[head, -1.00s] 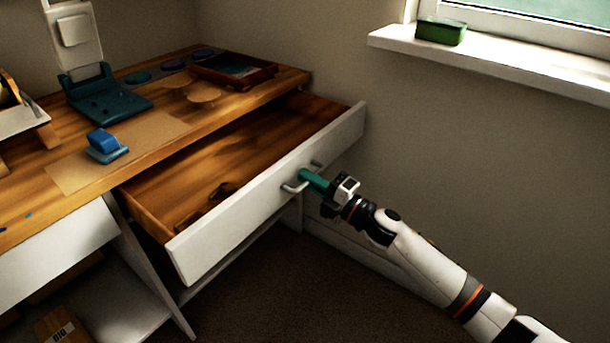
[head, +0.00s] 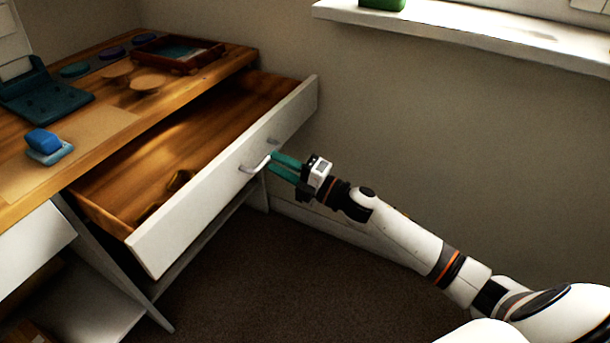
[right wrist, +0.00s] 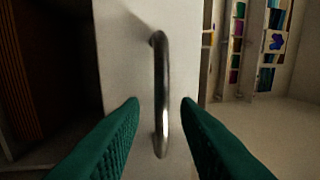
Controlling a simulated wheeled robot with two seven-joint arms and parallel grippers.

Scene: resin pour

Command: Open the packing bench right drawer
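The packing bench right drawer (head: 225,179) is pulled well out from under the bench top, and its wooden inside shows. Its white front carries a metal bar handle (head: 256,164), which also shows in the right wrist view (right wrist: 161,100). My right gripper (head: 285,164) is at the handle with its green fingers apart. In the right wrist view the fingers (right wrist: 160,105) stand on both sides of the handle, with gaps and no visible contact. My left gripper is not in view.
The wooden bench top (head: 60,165) holds a blue-topped block (head: 44,144), a dark teal stand (head: 45,95), a reddish tray (head: 178,54) and several round discs. A windowsill (head: 450,24) is at upper right. The dark floor (head: 300,280) before the drawer is clear.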

